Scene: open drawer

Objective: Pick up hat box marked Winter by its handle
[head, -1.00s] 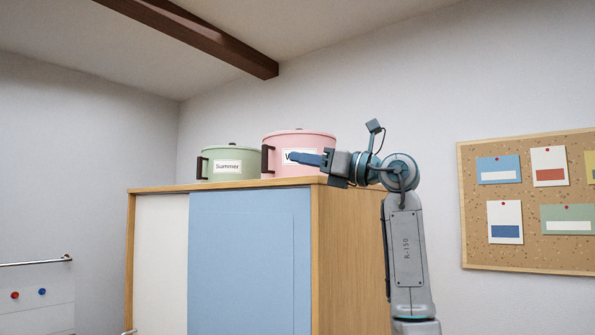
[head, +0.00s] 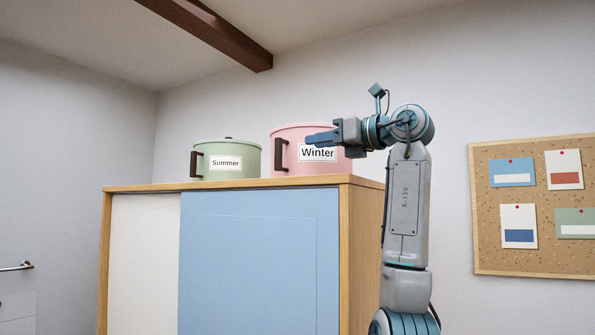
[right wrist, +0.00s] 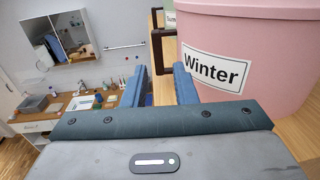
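The pink hat box marked Winter (head: 300,138) stands on top of the cabinet. Its dark brown handle (head: 279,154) is on its left side. In the right wrist view, the pink box (right wrist: 265,50) fills the upper right, and the handle (right wrist: 158,50) shows in line with the gap between my fingers. My right gripper (head: 308,140) is in front of the box, just above the Winter label, with its fingertips right of the handle in the picture. Its two blue fingers (right wrist: 162,82) are apart with nothing held. My left gripper is not in view.
A green hat box marked Summer (head: 230,150) stands to the left of the Winter box on the wooden cabinet (head: 345,250). A pin board (head: 490,255) hangs on the right wall. A ceiling beam (head: 215,30) is above. A counter (right wrist: 90,105) shows at the left in the wrist view.

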